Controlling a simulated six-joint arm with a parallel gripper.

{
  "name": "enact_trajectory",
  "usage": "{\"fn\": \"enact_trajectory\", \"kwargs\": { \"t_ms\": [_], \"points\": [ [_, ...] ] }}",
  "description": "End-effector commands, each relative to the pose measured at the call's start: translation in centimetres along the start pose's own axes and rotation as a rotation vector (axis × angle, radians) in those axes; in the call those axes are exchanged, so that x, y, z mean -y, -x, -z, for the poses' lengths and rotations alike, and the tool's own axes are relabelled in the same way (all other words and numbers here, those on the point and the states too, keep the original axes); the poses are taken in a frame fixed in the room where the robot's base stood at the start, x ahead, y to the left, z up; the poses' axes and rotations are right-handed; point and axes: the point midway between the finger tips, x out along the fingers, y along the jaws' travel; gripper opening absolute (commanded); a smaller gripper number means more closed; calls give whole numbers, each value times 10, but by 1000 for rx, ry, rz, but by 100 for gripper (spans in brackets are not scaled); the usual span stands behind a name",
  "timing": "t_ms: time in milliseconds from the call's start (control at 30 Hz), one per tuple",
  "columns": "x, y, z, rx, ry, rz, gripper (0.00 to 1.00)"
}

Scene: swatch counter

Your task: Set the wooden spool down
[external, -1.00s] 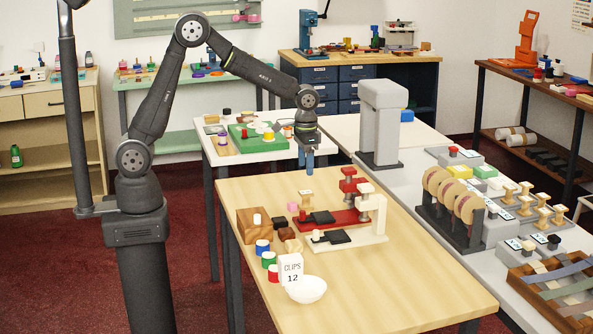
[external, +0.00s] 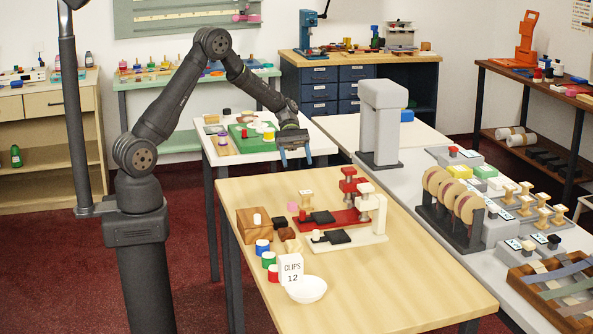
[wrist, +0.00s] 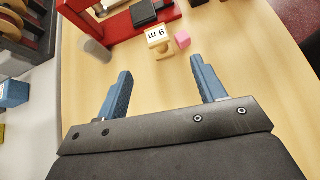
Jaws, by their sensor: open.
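A wooden spool (external: 306,199) with a "9 m" label stands upright on the light wood table, beside the red press. It also shows in the wrist view (wrist: 158,42), beyond my fingertips, touching neither finger. My gripper (external: 295,157) is open and empty, raised above the far-left end of the table. In the wrist view, its two blue fingers (wrist: 162,70) are well apart with bare tabletop between them.
A pink block (external: 293,207) sits close beside the spool. The red press (external: 335,220) and a cream press (external: 362,232) stand to its right. A wooden block (external: 250,226), several coloured spools and a white bowl (external: 307,289) line the left side. The front right tabletop is clear.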

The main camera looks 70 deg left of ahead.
Motion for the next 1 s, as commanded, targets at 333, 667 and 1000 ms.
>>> {"fn": "enact_trajectory", "kwargs": {
  "t_ms": [333,667,1000],
  "points": [
    [-4,-12,4,96,100,-63,64],
    [-8,-82,-2,94,97,-62,64],
    [-10,-109,-4,93,96,-65,64]
  ]
}}
